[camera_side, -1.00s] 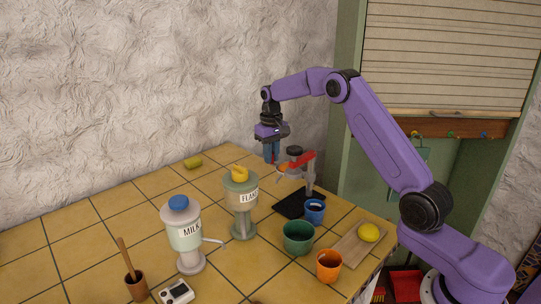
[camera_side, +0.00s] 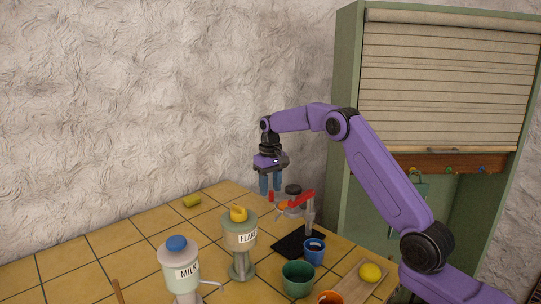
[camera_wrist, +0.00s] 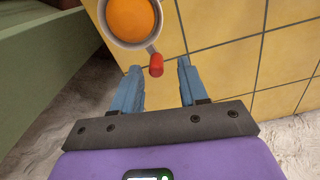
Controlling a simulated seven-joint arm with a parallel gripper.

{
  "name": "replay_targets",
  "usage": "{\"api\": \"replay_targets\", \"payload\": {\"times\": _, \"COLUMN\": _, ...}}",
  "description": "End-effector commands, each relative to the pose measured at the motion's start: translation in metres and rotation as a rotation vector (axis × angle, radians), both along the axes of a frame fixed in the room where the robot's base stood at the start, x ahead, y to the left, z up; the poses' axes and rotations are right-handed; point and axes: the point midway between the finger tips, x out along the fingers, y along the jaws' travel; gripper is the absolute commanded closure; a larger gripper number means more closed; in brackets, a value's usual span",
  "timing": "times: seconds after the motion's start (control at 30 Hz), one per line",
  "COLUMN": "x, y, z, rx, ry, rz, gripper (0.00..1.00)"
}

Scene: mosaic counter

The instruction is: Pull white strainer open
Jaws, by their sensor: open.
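The white strainer (camera_wrist: 107,28) shows at the top of the wrist view as a round white cup with an orange fruit (camera_wrist: 130,18) in it. Its short handle ends in a red knob (camera_wrist: 156,65). In the side view the strainer (camera_side: 284,207) sits on the press, below the red lever (camera_side: 303,198), and is small and partly hidden. My gripper (camera_side: 270,192) is above the counter at the press's left. In the wrist view its two blue fingers (camera_wrist: 159,72) are open, with the red knob between their tips. I cannot tell whether either finger touches it.
The press stands on a black base (camera_side: 293,243). Near it are a blue cup (camera_side: 314,253), a green cup (camera_side: 298,280), a flakes dispenser (camera_side: 240,238) and a milk dispenser (camera_side: 180,270). A lemon (camera_side: 370,272) lies on a board at right. The counter's back left is mostly clear.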

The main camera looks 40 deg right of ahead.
Motion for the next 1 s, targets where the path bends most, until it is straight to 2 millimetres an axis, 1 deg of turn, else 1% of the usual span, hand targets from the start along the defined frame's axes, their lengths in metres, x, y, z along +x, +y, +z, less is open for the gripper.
{"api": "replay_targets", "payload": {"times": 0.03, "x": 0.001, "y": 0.000, "z": 0.011, "rx": -0.001, "ry": -0.006, "rz": 0.000, "gripper": 0.57}}
{"api": "replay_targets", "payload": {"times": 0.3, "x": 0.001, "y": 0.000, "z": 0.068, "rx": -0.001, "ry": -0.006, "rz": 0.000, "gripper": 0.57}}
{"api": "replay_targets", "payload": {"times": 0.47, "x": 0.001, "y": 0.000, "z": 0.093, "rx": -0.001, "ry": -0.005, "rz": 0.000, "gripper": 0.57}}
{"api": "replay_targets", "payload": {"times": 0.7, "x": 0.001, "y": 0.000, "z": 0.120, "rx": -0.001, "ry": -0.004, "rz": 0.000, "gripper": 0.57}}
{"api": "replay_targets", "payload": {"times": 1.0, "x": 0.003, "y": -0.001, "z": 0.135, "rx": 0.000, "ry": -0.003, "rz": -0.001, "gripper": 0.57}}
